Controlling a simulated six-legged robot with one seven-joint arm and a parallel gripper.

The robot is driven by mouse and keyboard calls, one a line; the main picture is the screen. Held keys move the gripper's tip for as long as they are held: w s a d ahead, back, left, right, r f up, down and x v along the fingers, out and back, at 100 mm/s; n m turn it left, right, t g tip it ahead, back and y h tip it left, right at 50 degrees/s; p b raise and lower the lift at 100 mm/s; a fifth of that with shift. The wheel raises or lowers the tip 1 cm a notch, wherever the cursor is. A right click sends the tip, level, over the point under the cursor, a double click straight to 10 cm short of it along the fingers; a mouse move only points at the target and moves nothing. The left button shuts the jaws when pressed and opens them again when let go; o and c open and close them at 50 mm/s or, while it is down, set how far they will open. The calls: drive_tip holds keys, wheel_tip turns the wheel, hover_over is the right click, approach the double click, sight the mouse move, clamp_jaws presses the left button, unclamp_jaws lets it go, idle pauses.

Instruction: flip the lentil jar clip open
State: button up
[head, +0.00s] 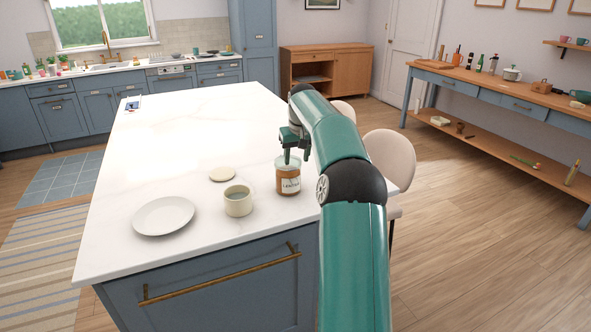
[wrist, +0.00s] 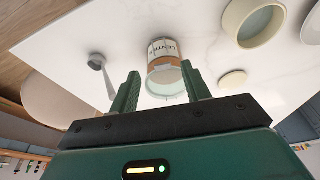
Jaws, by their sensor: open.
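The lentil jar (head: 288,184), clear glass with brown contents and a white label, stands upright on the white island worktop (head: 200,120). My gripper (head: 293,154) is above the jar's top in the head view and partly covers it. In the wrist view the jar (wrist: 164,62) shows beyond and between my two green fingers (wrist: 163,88). The fingers are apart with nothing between them. I cannot make out the clip or tell its state in either view.
A grey long-handled thing (wrist: 103,74) lies near the jar in the wrist view. Pale chairs (head: 389,158) stand at the island's right side.

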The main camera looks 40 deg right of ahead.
drive_tip(key=v, duration=0.4)
drive_tip(key=shift+r, duration=0.4)
drive_tip(key=shift+a, duration=0.1)
drive_tip(key=s+a+r+n+t+h, duration=0.15)
drive_tip(key=s+a+r, duration=0.25)
drive_tip(key=a, duration=1)
drive_tip(key=s+a+r+n+g+y, duration=0.15)
drive_tip(key=s+a+r, duration=0.3)
drive_tip(key=a, duration=0.95)
drive_tip(key=s+a+f+t, duration=0.1)
drive_tip(key=s+a+f, duration=0.3)
drive_tip(key=s, duration=0.3)
drive_tip(key=s+a+f+n+t, duration=0.1)
drive_tip(key=s+a+f, duration=0.3)
drive_tip(key=s, duration=0.4)
drive_tip(key=s+a+f+t+y, duration=0.1)
drive_tip(key=s+a+f, duration=0.3)
drive_tip(key=s+a, duration=0.2)
drive_tip(key=shift+s, duration=1.15)
drive_tip(key=shift+o, duration=0.2)
